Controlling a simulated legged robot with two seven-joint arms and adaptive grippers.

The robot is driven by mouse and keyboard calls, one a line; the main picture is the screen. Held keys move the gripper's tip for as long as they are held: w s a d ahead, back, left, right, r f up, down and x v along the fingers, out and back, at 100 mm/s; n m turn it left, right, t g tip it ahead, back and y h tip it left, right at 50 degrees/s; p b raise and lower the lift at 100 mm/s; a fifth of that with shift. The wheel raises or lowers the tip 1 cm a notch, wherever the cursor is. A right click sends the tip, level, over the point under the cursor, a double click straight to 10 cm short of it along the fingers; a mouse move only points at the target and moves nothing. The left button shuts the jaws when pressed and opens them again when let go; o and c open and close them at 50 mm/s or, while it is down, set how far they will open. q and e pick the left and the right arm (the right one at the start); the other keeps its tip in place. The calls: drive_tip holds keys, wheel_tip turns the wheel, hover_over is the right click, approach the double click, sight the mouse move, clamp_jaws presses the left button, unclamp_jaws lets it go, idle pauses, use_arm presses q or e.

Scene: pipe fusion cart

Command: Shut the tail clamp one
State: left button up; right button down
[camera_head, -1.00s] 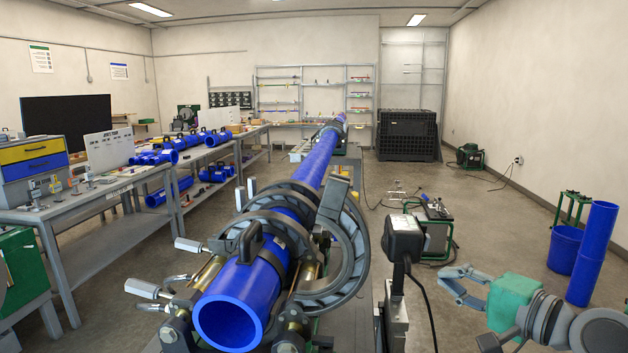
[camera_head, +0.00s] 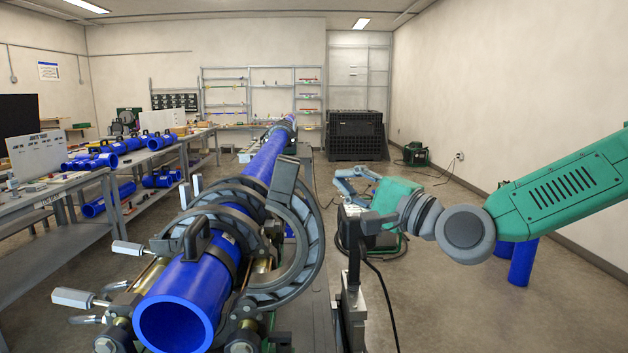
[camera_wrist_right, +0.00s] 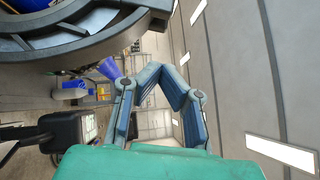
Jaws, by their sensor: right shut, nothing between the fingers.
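A grey ribbed clamp ring (camera_head: 302,238) stands at the right side of the blue pipe (camera_head: 180,305) and looks swung open. Grey clamp rings (camera_head: 205,222) sit around the pipe beside it. I cannot tell which one is tail clamp one. My right gripper (camera_head: 350,180) is beyond and right of the ring, apart from it. Its fingers (camera_wrist_right: 160,68) are shut and empty in the right wrist view, with the dark ring (camera_wrist_right: 85,35) at upper left. My left gripper is out of view.
A long workbench (camera_head: 75,185) with blue pipe fittings runs along the left. A black crate (camera_head: 356,135) stands at the back. The floor to the right is mostly clear.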

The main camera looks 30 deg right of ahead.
sight(313, 208)
drive_tip(key=w+a, duration=0.1)
drive_tip(key=w+a+r+p, duration=0.1)
drive_tip(key=w+a, duration=0.1)
drive_tip(key=shift+w, duration=0.2)
drive_tip(key=shift+w+a+r, duration=0.25)
drive_tip(key=shift+a, duration=0.25)
drive_tip(key=shift+w+d, duration=0.1)
